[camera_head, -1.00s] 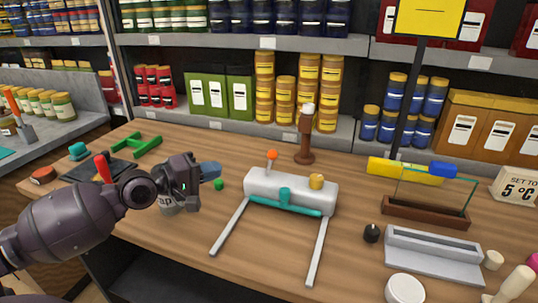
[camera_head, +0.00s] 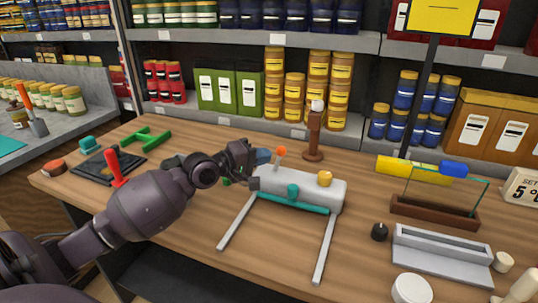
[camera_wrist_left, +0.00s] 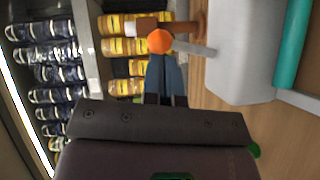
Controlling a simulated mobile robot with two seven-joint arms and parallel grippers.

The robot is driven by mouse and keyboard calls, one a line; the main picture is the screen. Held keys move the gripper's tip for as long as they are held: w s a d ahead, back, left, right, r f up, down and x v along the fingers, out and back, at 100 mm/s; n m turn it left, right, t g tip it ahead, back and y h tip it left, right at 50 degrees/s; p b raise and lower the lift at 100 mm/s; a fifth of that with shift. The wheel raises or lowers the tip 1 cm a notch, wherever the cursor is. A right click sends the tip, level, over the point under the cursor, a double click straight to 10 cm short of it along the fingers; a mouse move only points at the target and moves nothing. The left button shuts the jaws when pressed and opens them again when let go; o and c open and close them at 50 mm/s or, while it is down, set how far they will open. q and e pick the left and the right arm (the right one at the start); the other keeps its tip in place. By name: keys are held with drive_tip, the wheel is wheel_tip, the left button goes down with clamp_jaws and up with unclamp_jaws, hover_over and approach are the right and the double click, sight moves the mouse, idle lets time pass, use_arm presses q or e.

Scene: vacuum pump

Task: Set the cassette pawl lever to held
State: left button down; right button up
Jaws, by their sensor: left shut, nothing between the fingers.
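The cassette is a white rounded body (camera_head: 318,190) with a teal bar (camera_head: 290,202) along its front and two grey rails. A lever with an orange ball tip (camera_head: 281,151) stands at its left end; I take it for the pawl lever. My left gripper (camera_head: 263,157) is shut and empty, with its fingertips just left of the orange ball. In the left wrist view the blue fingers (camera_wrist_left: 165,77) point at the orange ball (camera_wrist_left: 160,41), and the lever's grey stem runs from it toward the white body. I cannot tell whether they touch. My right gripper is not in view.
A yellow knob (camera_head: 325,178) sits on top of the cassette. A brown post with a pale top (camera_head: 314,135) stands behind it. A black board with a red handle (camera_head: 114,165) and a green frame (camera_head: 147,137) lie to the left. A grey tray (camera_head: 440,255) lies to the right.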

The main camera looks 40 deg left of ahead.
sight(280, 153)
use_arm(q)
drive_tip(key=shift+x, duration=0.95)
drive_tip(key=shift+w+r, duration=0.1)
drive_tip(key=shift+r, duration=0.1)
drive_tip(key=p, duration=0.3)
drive_tip(key=shift+w+d+r+m, duration=0.25)
drive_tip(key=shift+d+r+m, duration=0.05)
drive_tip(key=shift+d, duration=0.1)
drive_tip(key=shift+d+f+g+y+p, duration=0.1)
drive_tip(key=shift+g+y+p, duration=0.2)
drive_tip(key=shift+p, duration=0.4)
drive_tip(key=shift+d+f+m, duration=0.15)
drive_tip(key=shift+f+m, duration=0.05)
drive_tip(key=shift+m, duration=0.1)
drive_tip(key=shift+f, duration=0.1)
